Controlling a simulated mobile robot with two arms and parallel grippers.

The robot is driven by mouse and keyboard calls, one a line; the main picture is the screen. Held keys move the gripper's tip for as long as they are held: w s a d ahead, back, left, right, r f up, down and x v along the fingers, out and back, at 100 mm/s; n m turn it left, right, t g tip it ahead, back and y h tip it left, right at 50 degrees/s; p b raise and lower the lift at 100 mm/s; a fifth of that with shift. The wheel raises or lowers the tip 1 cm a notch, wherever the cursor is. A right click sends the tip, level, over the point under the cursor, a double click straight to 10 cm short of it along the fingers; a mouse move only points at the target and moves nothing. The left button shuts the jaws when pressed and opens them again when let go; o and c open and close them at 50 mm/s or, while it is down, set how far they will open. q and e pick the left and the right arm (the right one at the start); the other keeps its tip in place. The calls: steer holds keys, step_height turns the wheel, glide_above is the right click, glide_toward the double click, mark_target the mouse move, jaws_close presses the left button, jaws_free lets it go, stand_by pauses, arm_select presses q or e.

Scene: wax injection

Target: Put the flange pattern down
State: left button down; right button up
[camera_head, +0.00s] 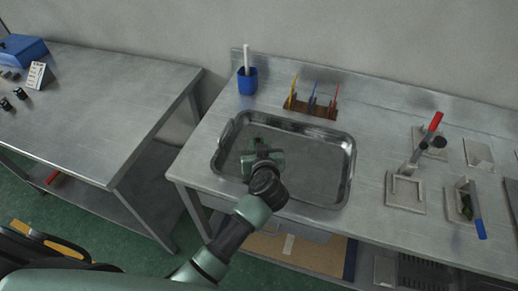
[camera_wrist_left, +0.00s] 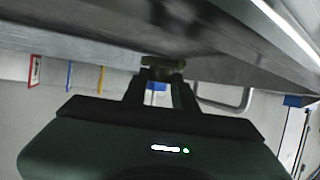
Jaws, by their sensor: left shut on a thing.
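The flange pattern (camera_wrist_left: 163,62) is a small dull green piece at my left gripper's fingertips in the left wrist view. My left gripper (camera_wrist_left: 162,78) is shut on it. In the head view my left gripper (camera_head: 259,148) is over the left part of a shallow metal tray (camera_head: 345,165), and a bit of dark green shows at its tips. The gripper hides most of the pattern there. I cannot tell whether the pattern touches the tray floor. My right gripper is in neither view.
A blue cup (camera_head: 247,82) with a white stick stands behind the tray. A brown rack (camera_head: 311,108) of coloured tools is behind it too. A red-handled clamp fixture (camera_head: 405,190) stands to the right. The tray's right part is clear.

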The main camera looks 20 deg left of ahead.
arm_select(q)
steer(key=shift+f, duration=1.2)
steer(key=c, duration=1.1)
jaws_free()
steer(key=shift+f, duration=0.1)
steer(key=v, duration=1.2)
steer(key=shift+r, duration=0.25)
